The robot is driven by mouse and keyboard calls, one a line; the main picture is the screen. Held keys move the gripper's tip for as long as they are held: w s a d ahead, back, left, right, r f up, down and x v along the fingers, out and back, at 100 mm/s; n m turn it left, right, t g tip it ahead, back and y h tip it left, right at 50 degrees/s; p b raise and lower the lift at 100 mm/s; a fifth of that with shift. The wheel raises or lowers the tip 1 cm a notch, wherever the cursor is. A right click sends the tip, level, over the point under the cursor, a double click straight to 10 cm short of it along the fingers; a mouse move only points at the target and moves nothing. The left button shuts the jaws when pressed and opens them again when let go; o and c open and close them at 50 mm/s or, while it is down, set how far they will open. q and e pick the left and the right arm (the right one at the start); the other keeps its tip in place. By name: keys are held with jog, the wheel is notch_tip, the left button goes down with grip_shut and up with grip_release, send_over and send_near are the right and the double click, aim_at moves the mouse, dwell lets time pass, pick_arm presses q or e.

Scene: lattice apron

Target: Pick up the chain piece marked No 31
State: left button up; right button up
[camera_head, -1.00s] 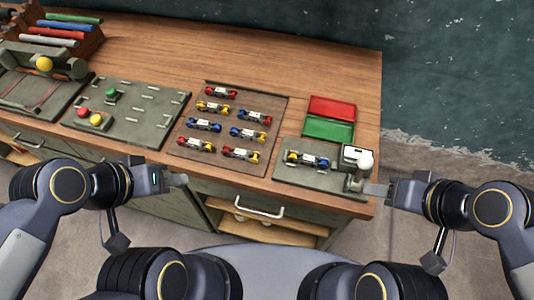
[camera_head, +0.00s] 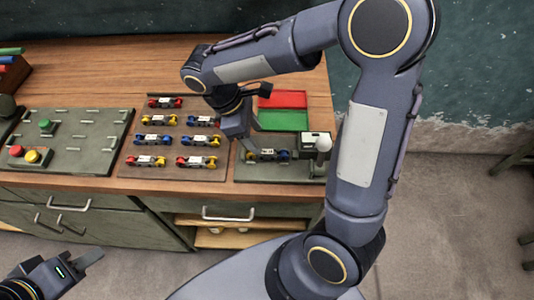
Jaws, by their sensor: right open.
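Several chain pieces lie in rows on a brown board, among them a red one (camera_head: 165,102), a yellow one (camera_head: 159,120) and a blue one (camera_head: 152,139). Each has a white label, too small to read, so I cannot tell which is No 31. My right gripper (camera_head: 252,138) is open and points down by the fixture's piece, partly hiding it. I cannot tell if they touch. My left gripper (camera_head: 92,258) is at the lower left, away from the bench; its jaws are unclear.
A red tray (camera_head: 282,99) and a green tray (camera_head: 283,120) lie behind the fixture. A white-knobbed lever (camera_head: 323,145) stands at its right. A grey panel (camera_head: 75,140) with coloured knobs is left of the board. My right arm crosses above the bench's right side.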

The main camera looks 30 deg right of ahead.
aim_at(266, 151)
jog(key=x, duration=0.3)
jog(key=p+x, duration=0.1)
jog(key=x, duration=0.2)
jog(key=shift+s+d+f, duration=0.15)
jog(key=shift+s+f, duration=0.15)
jog(key=shift+f, duration=0.05)
grip_shut()
